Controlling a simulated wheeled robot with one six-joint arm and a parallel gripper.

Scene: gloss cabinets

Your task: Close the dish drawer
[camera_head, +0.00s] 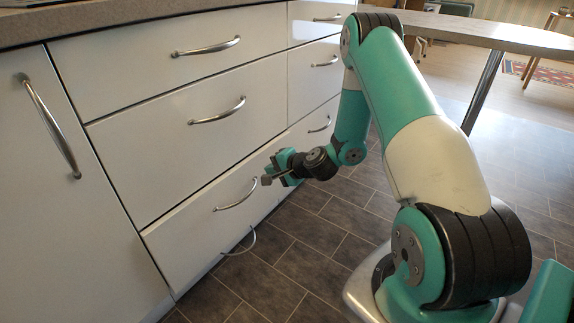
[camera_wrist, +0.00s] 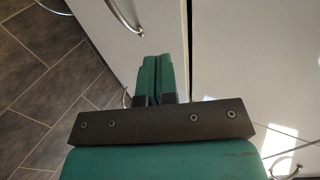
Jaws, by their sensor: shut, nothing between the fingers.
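The cabinet has several white gloss drawer fronts with curved metal handles. Nothing marks which one is the dish drawer. The lowest wide drawer front (camera_head: 205,225), with its handle (camera_head: 237,195), is closest to my gripper. I cannot tell clearly how far it stands out. My gripper (camera_head: 268,181) is beside the right part of that front, right of the handle. In the wrist view my gripper (camera_wrist: 161,75) has its two green fingers together and empty. They point at white fronts near a dark gap (camera_wrist: 187,25). Contact with the front cannot be made out.
A tall door (camera_head: 70,220) with a handle stands at the left. The countertop (camera_head: 110,18) runs above the drawers. Dark floor tiles (camera_head: 310,230) are clear in front. A table (camera_head: 480,32) on a metal leg stands at the back right.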

